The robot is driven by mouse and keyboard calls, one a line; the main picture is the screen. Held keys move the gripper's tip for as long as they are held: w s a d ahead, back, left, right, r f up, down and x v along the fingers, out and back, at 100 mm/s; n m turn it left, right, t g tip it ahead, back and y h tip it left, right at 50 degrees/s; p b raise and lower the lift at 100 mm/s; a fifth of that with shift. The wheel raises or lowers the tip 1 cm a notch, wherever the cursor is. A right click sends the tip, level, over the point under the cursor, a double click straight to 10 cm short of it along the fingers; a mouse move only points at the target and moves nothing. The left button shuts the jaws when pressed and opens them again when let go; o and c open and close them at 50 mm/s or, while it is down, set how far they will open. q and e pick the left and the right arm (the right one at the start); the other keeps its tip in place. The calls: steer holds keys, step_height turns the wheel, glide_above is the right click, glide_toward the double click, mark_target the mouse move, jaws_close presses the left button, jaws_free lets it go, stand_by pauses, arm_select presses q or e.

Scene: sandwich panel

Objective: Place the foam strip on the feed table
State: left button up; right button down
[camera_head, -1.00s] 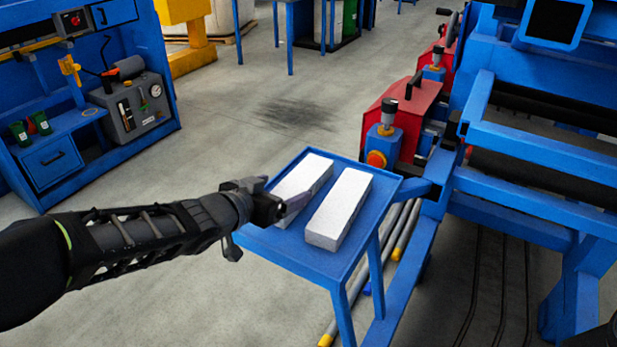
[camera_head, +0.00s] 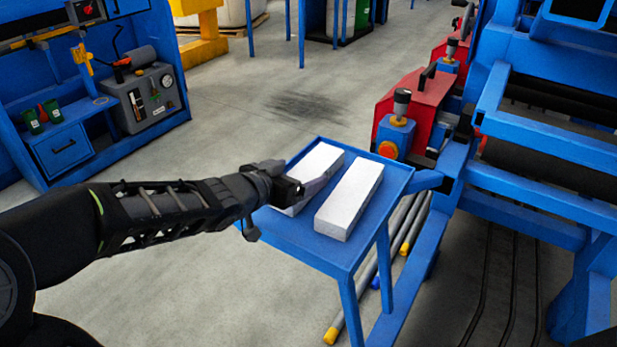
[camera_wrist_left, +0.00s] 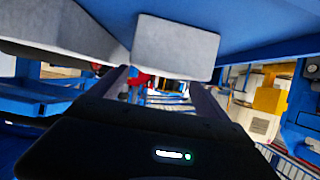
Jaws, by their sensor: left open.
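Two white foam strips lie side by side on the blue feed table (camera_head: 300,243), a left strip (camera_head: 318,160) and a right strip (camera_head: 350,198). My left gripper (camera_head: 316,186) reaches in from the left, and its fingers cover part of the left strip in the head view. The gripper is open, with nothing seen between its fingers. In the left wrist view, the open fingers of the left gripper (camera_wrist_left: 165,88) point toward a grey-white strip end (camera_wrist_left: 175,47). Another strip (camera_wrist_left: 60,32) shows to its left. Whether the fingers touch a strip cannot be told. My right gripper is out of view.
A large blue machine frame (camera_head: 530,205) stands right of the table, with a red unit (camera_head: 425,100) behind it. Pipes (camera_head: 390,255) lie on the floor under and beside the table. A blue workbench (camera_head: 60,150) is at the back left. Floor between them is clear.

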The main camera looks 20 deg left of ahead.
mark_target(306, 172)
arm_select(q)
steer(key=b+x, duration=0.1)
steer(key=x, duration=0.1)
steer(key=b+x, duration=0.1)
steer(key=x, duration=0.1)
steer(key=shift+w+f+b, duration=0.2)
steer(key=shift+f+b, duration=0.2)
steer(key=shift+f, duration=0.05)
steer(key=shift+w, duration=0.2)
steer(key=shift+r, duration=0.15)
steer(key=c, duration=1.6)
step_height(306, 172, up, 10)
steer(key=p, duration=0.8)
